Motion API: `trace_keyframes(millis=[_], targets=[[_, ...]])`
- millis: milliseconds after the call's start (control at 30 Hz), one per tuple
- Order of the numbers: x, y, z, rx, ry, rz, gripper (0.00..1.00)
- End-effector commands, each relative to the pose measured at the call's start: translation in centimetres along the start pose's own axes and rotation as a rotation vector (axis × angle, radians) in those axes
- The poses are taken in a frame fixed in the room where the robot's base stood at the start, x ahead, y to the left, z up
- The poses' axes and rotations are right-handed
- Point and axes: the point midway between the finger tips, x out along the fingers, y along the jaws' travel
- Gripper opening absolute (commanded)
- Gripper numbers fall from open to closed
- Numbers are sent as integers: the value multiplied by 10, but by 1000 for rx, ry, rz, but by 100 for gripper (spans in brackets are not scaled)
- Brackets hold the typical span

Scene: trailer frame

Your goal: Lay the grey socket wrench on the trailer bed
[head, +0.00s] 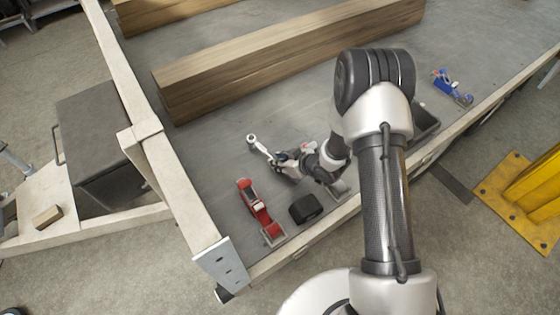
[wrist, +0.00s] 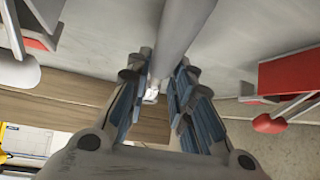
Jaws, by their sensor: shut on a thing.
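The grey socket wrench (head: 261,149) is held by my gripper (head: 285,160) over the grey trailer bed (head: 215,150). Its round end points up and left in the head view, towards the wooden beam. In the wrist view, a thick grey shaft (wrist: 180,38), which looks like the wrench, runs from the top edge down between the blue-padded fingers of my gripper (wrist: 160,85). The gripper is shut on it. My fingers hide part of the wrench. I cannot tell whether the wrench touches the bed.
A red ratchet-like tool (head: 257,208) and a black block (head: 305,208) lie near the front rail. A long wooden beam (head: 280,60) lies behind. A blue tool (head: 450,88) lies at right. Bare bed shows left of the wrench, up to the pale side rail (head: 180,195).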

Motion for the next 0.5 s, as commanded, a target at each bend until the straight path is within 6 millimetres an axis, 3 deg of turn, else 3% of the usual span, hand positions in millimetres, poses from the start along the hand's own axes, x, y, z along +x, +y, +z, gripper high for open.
trace_keyframes(millis=[500], targets=[[7, 0, 7, -1, 2, 1, 0]])
